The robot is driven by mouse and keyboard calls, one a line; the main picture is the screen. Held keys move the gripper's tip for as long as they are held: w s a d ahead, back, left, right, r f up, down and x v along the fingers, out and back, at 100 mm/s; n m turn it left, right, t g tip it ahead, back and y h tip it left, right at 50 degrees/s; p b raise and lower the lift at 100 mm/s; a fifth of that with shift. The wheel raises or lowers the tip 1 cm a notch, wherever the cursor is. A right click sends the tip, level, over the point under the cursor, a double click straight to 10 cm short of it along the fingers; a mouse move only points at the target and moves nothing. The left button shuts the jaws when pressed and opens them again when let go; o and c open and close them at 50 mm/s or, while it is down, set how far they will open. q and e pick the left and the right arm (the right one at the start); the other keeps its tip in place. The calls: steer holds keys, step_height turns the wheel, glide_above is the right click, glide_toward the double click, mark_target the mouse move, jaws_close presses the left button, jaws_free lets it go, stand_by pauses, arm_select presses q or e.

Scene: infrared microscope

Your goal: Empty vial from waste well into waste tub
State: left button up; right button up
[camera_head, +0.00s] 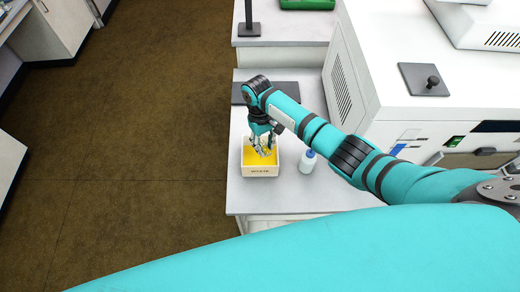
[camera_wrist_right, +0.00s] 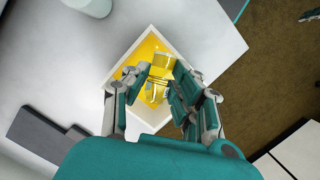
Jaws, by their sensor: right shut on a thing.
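The waste tub (camera_head: 260,171) is a white square box with a yellow inside and a label on its front. It stands on the white bench, and its yellow inner wall (camera_wrist_right: 138,55) shows in the right wrist view. My right gripper (camera_head: 264,150) points down over the tub, its fingertips at or just inside the opening. It is shut on a small clear vial (camera_wrist_right: 154,90), which looks yellow against the tub. The fingers hide part of the vial, and its contents cannot be made out. The waste well is not clearly seen. My left gripper is not seen.
A white bottle with a blue cap (camera_head: 307,164) stands just right of the tub. A dark flat plate (camera_head: 240,94) lies behind it. The large white instrument (camera_head: 375,60) stands to the right. The bench's left edge is close to the tub.

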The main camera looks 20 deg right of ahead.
steer(key=shift+w+a+f+g+b, duration=0.1)
steer(key=shift+w+f+g+b, duration=0.15)
steer(key=shift+g+b, duration=0.35)
steer(key=shift+s+r, duration=0.1)
steer(key=shift+r, duration=0.05)
steer(key=shift+w+f+b, duration=0.2)
steer(key=shift+f+b, duration=0.1)
steer(key=shift+b, duration=0.6)
steer(key=shift+r+g+h, duration=0.1)
steer(key=shift+g+h, duration=0.2)
